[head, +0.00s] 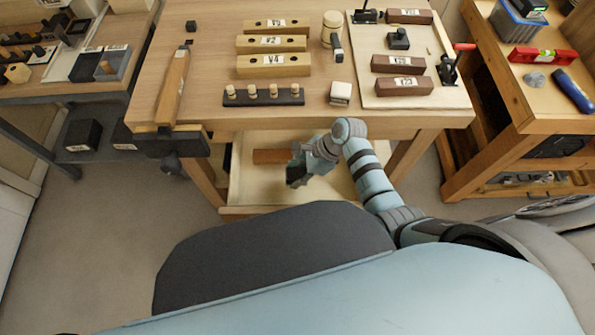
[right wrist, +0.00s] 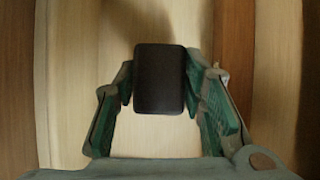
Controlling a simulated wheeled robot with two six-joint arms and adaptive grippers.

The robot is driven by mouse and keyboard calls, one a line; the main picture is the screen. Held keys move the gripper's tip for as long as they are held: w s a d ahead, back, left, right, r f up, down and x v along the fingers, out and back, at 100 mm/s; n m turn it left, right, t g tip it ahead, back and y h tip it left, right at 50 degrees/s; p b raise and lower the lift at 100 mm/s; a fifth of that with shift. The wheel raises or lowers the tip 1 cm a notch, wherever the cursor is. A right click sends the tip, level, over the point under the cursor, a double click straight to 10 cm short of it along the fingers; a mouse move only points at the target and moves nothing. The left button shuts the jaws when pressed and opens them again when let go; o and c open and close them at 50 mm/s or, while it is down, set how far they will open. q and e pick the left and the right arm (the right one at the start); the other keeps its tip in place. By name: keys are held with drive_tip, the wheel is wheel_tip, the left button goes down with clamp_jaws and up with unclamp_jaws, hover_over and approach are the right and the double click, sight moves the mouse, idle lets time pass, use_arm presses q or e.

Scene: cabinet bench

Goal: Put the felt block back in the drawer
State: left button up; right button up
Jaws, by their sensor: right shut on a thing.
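The felt block (right wrist: 159,78) is a dark, nearly black rounded block between the two green-padded fingers of my right gripper (right wrist: 160,82) in the right wrist view. That gripper is shut on it. In the head view my right gripper (head: 297,172) hangs over the pulled-out drawer (head: 239,187), a pale wooden tray below the bench front. The block is hard to tell from the dark fingers there. The pale drawer floor shows below the block in the right wrist view; the gap between them is unclear. My left gripper is not in view.
A reddish-brown wooden piece (head: 270,156) lies in the drawer, left of the gripper. The bench top (head: 205,107) above carries labelled wooden blocks (head: 273,65), a dark peg strip (head: 262,95) and a small white-topped block (head: 340,93). Free drawer floor shows around the gripper.

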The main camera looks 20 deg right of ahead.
drive_tip(key=shift+f, duration=0.35)
idle(0.6)
drive_tip(key=shift+f, duration=1.55)
idle(1.4)
drive_tip(key=o, duration=1.3)
drive_tip(key=shift+o, duration=0.2)
drive_tip(key=shift+r, duration=0.1)
drive_tip(key=p+v, duration=0.7)
drive_tip(key=shift+p, duration=0.35)
